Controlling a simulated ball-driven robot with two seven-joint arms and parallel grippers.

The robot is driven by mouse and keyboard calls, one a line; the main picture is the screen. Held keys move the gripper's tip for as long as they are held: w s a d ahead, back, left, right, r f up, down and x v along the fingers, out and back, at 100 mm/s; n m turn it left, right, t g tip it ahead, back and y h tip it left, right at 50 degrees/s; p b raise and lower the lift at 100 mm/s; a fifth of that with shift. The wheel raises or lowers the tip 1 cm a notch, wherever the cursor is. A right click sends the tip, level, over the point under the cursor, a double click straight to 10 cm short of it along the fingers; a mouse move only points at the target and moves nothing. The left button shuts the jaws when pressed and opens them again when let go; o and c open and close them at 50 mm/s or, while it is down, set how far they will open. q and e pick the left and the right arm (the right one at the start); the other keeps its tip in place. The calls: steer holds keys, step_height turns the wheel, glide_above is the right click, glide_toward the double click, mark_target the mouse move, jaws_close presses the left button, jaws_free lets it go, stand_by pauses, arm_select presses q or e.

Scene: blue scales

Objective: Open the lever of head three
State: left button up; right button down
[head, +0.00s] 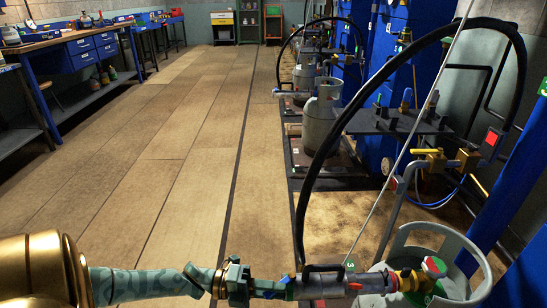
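The filling head marked with a green 3 tag, head three (320,287), lies level at the bottom centre. Its grey body meets the brass valve (405,281) of a grey gas cylinder (455,285) at lower right. A dark bar-like handle (323,268) runs along the top of the head, and a small blue part (285,279) shows at its left end. My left gripper (246,284), dark teal, is at the left end of the head, very close to or touching it. Its fingers are too small and overlapped to read. My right gripper is out of view.
A black hose (310,165) arches from the head up over the scales. A brass valve fitting (437,160) and a dark shelf (390,122) stand at right. Another grey cylinder (321,120) stands farther back. Workbenches (75,42) line the left; the wooden floor (170,150) between is clear.

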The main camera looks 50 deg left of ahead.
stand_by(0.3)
